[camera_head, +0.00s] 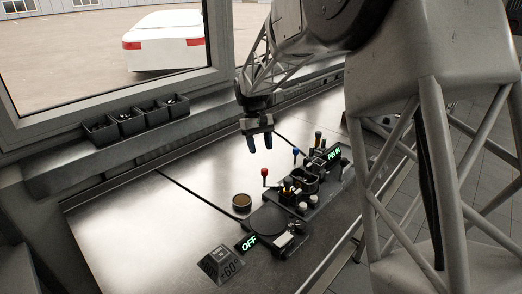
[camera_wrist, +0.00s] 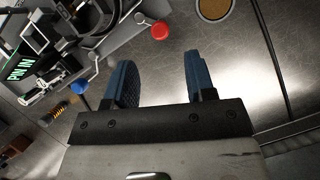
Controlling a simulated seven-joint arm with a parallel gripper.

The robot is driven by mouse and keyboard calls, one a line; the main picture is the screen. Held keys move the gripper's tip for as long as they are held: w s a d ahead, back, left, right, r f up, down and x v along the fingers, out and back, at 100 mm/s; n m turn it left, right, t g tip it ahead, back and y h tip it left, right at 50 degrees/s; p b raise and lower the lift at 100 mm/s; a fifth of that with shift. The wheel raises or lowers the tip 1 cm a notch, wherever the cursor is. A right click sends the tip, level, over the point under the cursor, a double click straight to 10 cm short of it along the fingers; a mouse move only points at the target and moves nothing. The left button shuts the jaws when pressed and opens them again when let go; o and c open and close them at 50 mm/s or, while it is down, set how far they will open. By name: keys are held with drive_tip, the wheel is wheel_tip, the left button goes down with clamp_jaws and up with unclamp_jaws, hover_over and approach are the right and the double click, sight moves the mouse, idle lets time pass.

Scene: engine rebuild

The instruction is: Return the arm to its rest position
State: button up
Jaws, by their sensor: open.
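My gripper (camera_head: 259,143) hangs above the metal workbench (camera_head: 130,218), behind the cluster of devices. In the wrist view its two blue fingers (camera_wrist: 160,80) are apart with nothing between them. A lever with a red knob (camera_head: 265,172) stands below and in front of the gripper; the red knob also shows beyond the fingertips in the wrist view (camera_wrist: 160,30). A lever with a blue knob (camera_head: 295,152) stands to the right; it also shows at the left in the wrist view (camera_wrist: 79,87).
A round brown-topped disc (camera_head: 241,201) lies near a dark round plate (camera_head: 269,220) with an "OFF" display (camera_head: 249,243). A green-lit display (camera_head: 334,154) stands at the right. Several black bins (camera_head: 130,122) line the window ledge. The bench's left part is clear.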

idle(0.3)
drive_tip(key=s+d+r+m+t, duration=0.1)
drive_tip(key=s+d+r, duration=0.2)
drive_tip(key=s, duration=0.4)
drive_tip(key=s+d+r+t+y, duration=0.1)
drive_tip(key=s+d+r, duration=0.25)
drive_tip(key=s, duration=0.25)
drive_tip(key=s+d+r+m+t, duration=0.1)
drive_tip(key=s+d+r, duration=0.25)
drive_tip(key=s, duration=0.35)
drive_tip(key=s+d+f+m+t, duration=0.1)
drive_tip(key=s+d+f, duration=0.1)
drive_tip(key=s, duration=0.9)
drive_tip(key=s+d+f+m+t, duration=0.1)
drive_tip(key=s+d, duration=0.3)
drive_tip(key=s, duration=0.8)
drive_tip(key=shift+s+f+m+t+y, duration=0.15)
drive_tip(key=shift+f+m+t+y, duration=0.25)
drive_tip(key=shift+t, duration=0.4)
